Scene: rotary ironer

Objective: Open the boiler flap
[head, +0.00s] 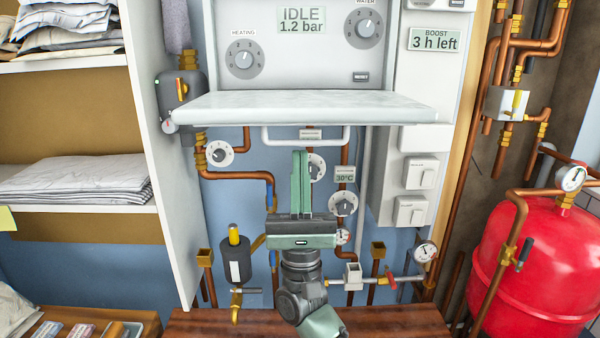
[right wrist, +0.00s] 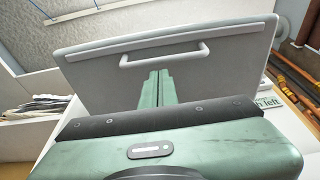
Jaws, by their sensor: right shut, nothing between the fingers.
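The boiler flap (head: 300,105) is a pale panel that juts out from the boiler front like a shelf, about level, with the control panel bare above it. In the right wrist view the flap's outer face (right wrist: 215,78) carries a white bar handle (right wrist: 165,56); the handle also shows below the flap's front edge in the head view (head: 280,143). My right gripper (head: 300,154) is shut and empty, below the flap with its fingers pointing up. Its fingertips (right wrist: 157,76) appear close to the handle but not around it; I cannot tell whether they touch. My left gripper is out of view.
The control panel has a heating dial (head: 243,58), a water dial (head: 366,28) and a display (head: 302,20) reading IDLE, 1.2 bar. Copper pipes and gauges surround my right gripper. A linen shelf (head: 90,215) stands left, a red tank (head: 530,265) right.

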